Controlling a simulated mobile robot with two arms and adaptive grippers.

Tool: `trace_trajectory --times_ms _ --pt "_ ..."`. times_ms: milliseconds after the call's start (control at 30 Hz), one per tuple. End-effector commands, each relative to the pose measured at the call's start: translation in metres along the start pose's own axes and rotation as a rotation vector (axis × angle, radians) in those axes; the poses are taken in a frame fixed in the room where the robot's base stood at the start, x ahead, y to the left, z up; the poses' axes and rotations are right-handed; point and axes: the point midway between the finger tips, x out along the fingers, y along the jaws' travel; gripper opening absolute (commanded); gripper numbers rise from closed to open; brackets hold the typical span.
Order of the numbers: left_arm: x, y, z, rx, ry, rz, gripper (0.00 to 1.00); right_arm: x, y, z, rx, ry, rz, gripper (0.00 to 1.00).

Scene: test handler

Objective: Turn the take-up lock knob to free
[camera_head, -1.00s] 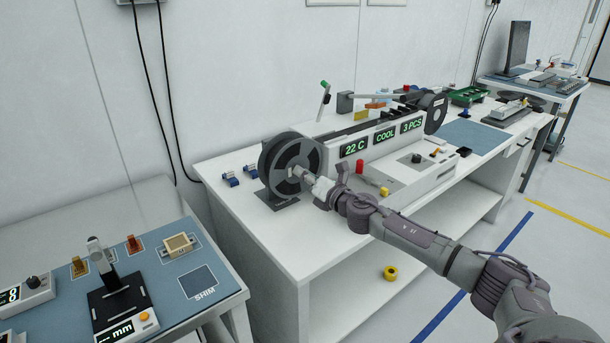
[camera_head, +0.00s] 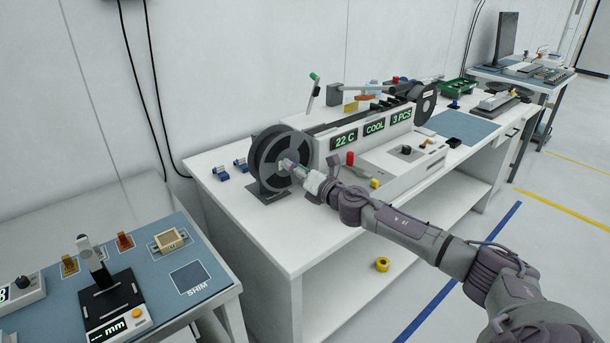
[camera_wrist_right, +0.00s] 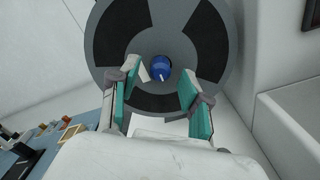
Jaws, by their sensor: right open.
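The take-up reel (camera_head: 278,160) is a dark grey disc standing upright on the near left end of the white bench. In the right wrist view the take-up lock knob (camera_wrist_right: 161,68) is a blue round knob with a white pointer mark, at the centre of the reel (camera_wrist_right: 158,20). My right gripper (camera_head: 290,165) is at the face of the reel in the head view. In the right wrist view its teal-padded fingers (camera_wrist_right: 160,92) are spread apart, one on each side of the knob, with gaps to it. The left gripper is not in view.
The white handler (camera_head: 370,139) with lit displays stands right of the reel. A red knob (camera_head: 350,158) and yellow knob (camera_head: 375,183) sit near my right arm. Blue clips (camera_head: 220,173) lie left of the reel. A gauge table (camera_head: 215,250) is at the lower left.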

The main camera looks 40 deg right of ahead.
Motion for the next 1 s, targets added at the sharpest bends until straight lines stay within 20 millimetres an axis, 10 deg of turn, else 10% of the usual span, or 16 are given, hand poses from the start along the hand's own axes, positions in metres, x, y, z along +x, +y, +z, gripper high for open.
trace_trajectory --times_ms 600,1000 --pt "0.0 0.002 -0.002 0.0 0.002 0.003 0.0 -0.095 -0.001 -0.002 -0.002 0.005 -0.002 0.47" --pt "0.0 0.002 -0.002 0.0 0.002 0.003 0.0 -0.117 0.0 -0.001 -0.001 0.002 0.0 0.47"
